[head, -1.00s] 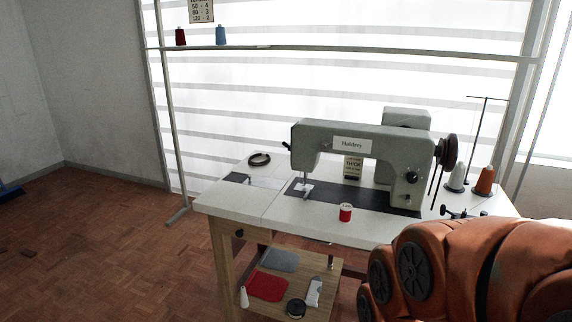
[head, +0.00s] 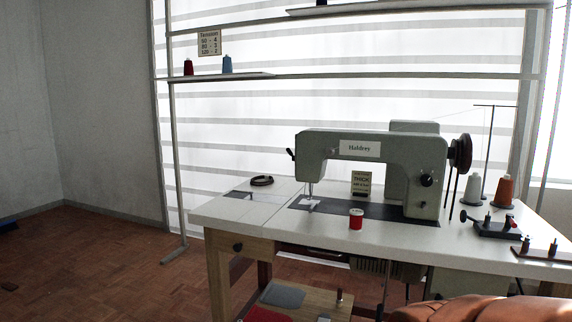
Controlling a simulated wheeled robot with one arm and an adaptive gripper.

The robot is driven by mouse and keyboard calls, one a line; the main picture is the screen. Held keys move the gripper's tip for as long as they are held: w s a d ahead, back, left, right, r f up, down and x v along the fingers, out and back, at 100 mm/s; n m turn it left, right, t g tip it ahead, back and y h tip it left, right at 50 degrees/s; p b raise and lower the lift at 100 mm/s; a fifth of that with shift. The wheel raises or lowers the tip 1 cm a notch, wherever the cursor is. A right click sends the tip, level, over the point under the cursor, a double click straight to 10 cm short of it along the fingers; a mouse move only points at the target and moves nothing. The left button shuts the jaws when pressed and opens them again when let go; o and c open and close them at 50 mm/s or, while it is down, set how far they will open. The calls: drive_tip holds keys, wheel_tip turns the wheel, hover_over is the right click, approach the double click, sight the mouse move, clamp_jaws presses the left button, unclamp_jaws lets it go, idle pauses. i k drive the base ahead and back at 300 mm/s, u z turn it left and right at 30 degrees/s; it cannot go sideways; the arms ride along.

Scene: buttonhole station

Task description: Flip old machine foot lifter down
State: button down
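The old sewing machine (head: 372,146), grey-green with a "Haldrey" label, stands on the white table. A small dark lever (head: 291,154) sticks out at the left end of its head; I take it to be the foot lifter, and its exact position is too small to tell. The needle and presser foot area (head: 311,200) is below the head, over the dark bed plate.
The white table (head: 240,212) holds a red thread spool (head: 356,219), a dark ring (head: 262,180), white (head: 473,188) and orange cones (head: 503,190), and a small dark device (head: 490,225). A lower shelf (head: 290,310) holds cloth pieces.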

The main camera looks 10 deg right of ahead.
sight(288, 149)
drive_tip(key=u, duration=3.6)
drive_tip(key=k, duration=0.7)
drive_tip(key=z, duration=1.65)
drive_tip(key=i, duration=0.5)
drive_tip(key=z, duration=0.05)
